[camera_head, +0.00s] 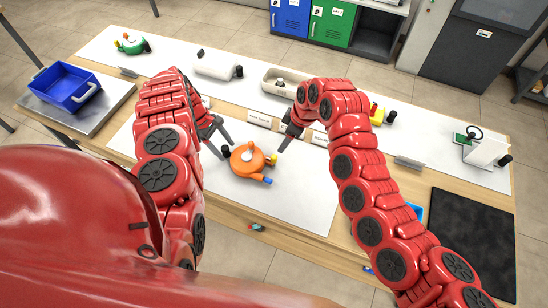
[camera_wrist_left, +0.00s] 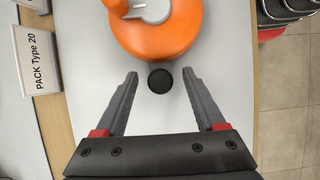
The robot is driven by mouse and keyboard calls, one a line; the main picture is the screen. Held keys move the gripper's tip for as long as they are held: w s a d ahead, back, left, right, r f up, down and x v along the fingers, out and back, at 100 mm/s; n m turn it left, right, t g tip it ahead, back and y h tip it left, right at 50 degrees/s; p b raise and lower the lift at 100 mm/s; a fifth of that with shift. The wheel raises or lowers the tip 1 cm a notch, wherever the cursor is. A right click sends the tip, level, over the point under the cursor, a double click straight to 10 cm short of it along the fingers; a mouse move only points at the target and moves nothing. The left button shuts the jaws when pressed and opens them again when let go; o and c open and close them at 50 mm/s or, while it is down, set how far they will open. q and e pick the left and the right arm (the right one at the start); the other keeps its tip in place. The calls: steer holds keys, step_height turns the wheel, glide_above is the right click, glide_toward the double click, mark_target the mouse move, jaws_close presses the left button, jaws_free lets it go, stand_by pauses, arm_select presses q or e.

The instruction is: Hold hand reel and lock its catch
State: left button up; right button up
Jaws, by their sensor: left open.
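The orange hand reel (camera_head: 248,162) lies on the white mat at the table's middle; its orange body also shows in the left wrist view (camera_wrist_left: 158,35). It has a black knob (camera_wrist_left: 160,80) on its left, a small yellow part (camera_head: 273,158) and a blue-tipped part (camera_head: 267,180) on its right. I cannot tell which part is the catch. My left gripper (camera_wrist_left: 159,74) is open, its fingertips on either side of the black knob, with gaps showing. My right gripper (camera_head: 284,143) is just right of the reel, pointing down toward it; its jaw opening is unclear.
A blue bin (camera_head: 70,86) sits on a metal plate at the left. A green reel (camera_head: 132,43), a white cylinder (camera_head: 216,64) and a white-and-green device (camera_head: 484,150) stand along the back. A black mat (camera_head: 470,235) lies at the right. Label cards stand behind the reel.

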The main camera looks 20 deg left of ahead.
arm_select(q)
steer(key=v, duration=1.2)
